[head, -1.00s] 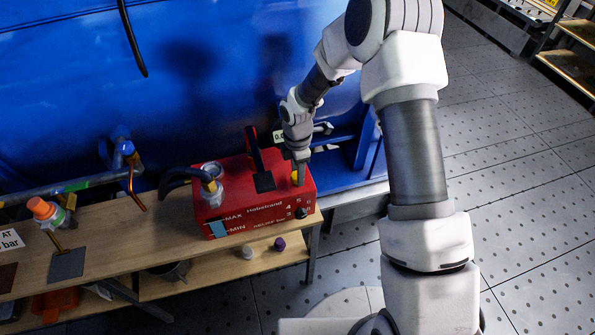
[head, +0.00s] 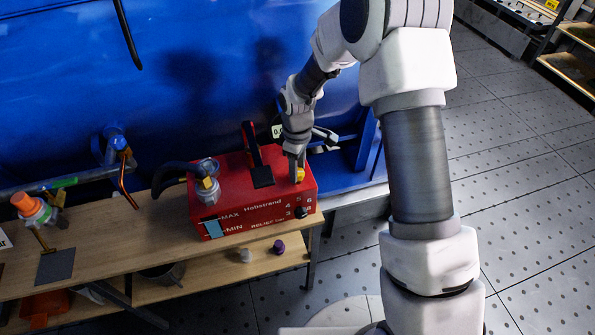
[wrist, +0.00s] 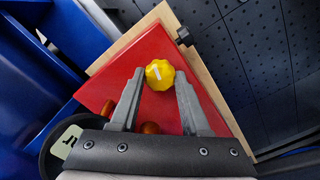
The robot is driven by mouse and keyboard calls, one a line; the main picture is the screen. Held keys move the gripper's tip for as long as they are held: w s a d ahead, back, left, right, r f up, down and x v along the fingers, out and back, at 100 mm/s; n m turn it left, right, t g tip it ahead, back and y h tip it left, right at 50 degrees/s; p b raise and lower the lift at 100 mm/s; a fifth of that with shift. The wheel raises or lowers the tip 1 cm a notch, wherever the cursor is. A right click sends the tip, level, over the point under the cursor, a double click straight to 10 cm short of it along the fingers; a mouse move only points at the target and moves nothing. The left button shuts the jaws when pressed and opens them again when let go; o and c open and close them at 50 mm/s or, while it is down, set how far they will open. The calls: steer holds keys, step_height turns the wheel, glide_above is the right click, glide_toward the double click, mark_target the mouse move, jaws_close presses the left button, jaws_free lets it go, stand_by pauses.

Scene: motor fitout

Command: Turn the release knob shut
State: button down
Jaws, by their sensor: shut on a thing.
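The release knob (wrist: 160,75) is yellow and lobed, with a white mark on its top, on the red pump box (wrist: 120,80). In the head view the knob (head: 300,174) shows at the right end of the box (head: 245,205), partly hidden by my gripper. My gripper (head: 297,176) points down at the knob from above. In the wrist view my gripper's two fingers (wrist: 160,84) stand on either side of the knob, shut on it. The white mark slants toward the upper left there.
The box stands on a wooden bench (head: 120,235). A black lever (head: 256,160) rises beside my gripper, and a hose fitting (head: 207,185) is at the left. A black side knob (wrist: 185,36) sticks out of the box. The blue tank (head: 220,70) stands behind.

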steer(key=m+b, duration=0.1)
steer(key=m, duration=0.2)
steer(key=shift+m, duration=0.4)
steer(key=m+b, duration=0.1)
steer(key=m, duration=0.2)
steer(key=shift+a+m+b, duration=0.1)
steer(key=shift+m+b, duration=0.2)
steer(key=m, duration=0.3)
steer(key=shift+m+b, duration=0.3)
steer(key=shift+m, duration=1.8)
steer(key=shift+c, duration=1.9)
jaws_free()
step_height(320, 180, up, 18)
steer(key=p, duration=0.1)
steer(key=shift+f, duration=0.25)
